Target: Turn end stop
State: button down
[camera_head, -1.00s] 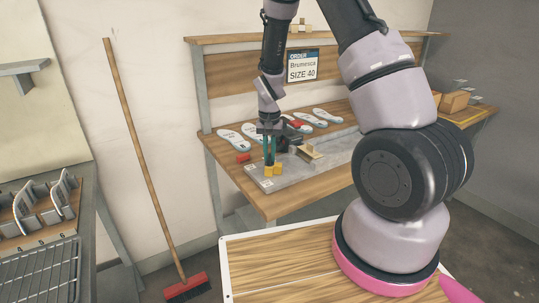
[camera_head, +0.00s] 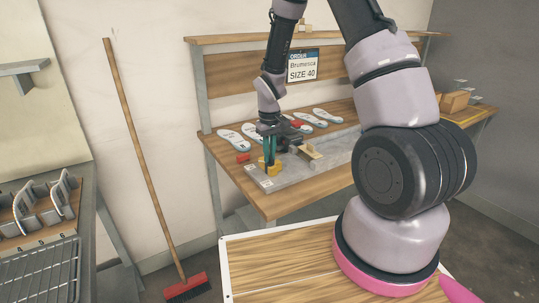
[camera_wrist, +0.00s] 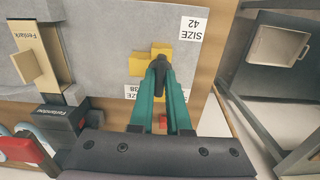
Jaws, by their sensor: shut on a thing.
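The yellow end stop (camera_head: 272,169) sits at the near left end of the grey plate (camera_head: 289,174) on the workbench. In the wrist view the end stop (camera_wrist: 138,66) shows stepped yellow parts, partly hidden by the fingertips. My gripper (camera_head: 268,160) points down onto it, and its green fingers (camera_wrist: 158,70) are closed together at the end stop. A "SIZE 42" label (camera_wrist: 191,28) lies beside it on the plate, and a partly covered label reading 38 (camera_wrist: 140,91) lies by the fingers.
Several insoles (camera_head: 231,139) lie at the back of the bench. A red block (camera_head: 243,158) lies left of the plate. A tan part marked Fenlark (camera_wrist: 30,62) and a dark clamp-like part (camera_wrist: 58,122) stand near the gripper. A broom (camera_head: 146,165) leans on the wall.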

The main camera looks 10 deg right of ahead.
dwell(0.4)
jog(key=c, duration=0.9)
grip_release()
jog(key=shift+r, duration=0.1)
notch_tip(320, 180, up, 11)
jog(key=shift+f, duration=0.15)
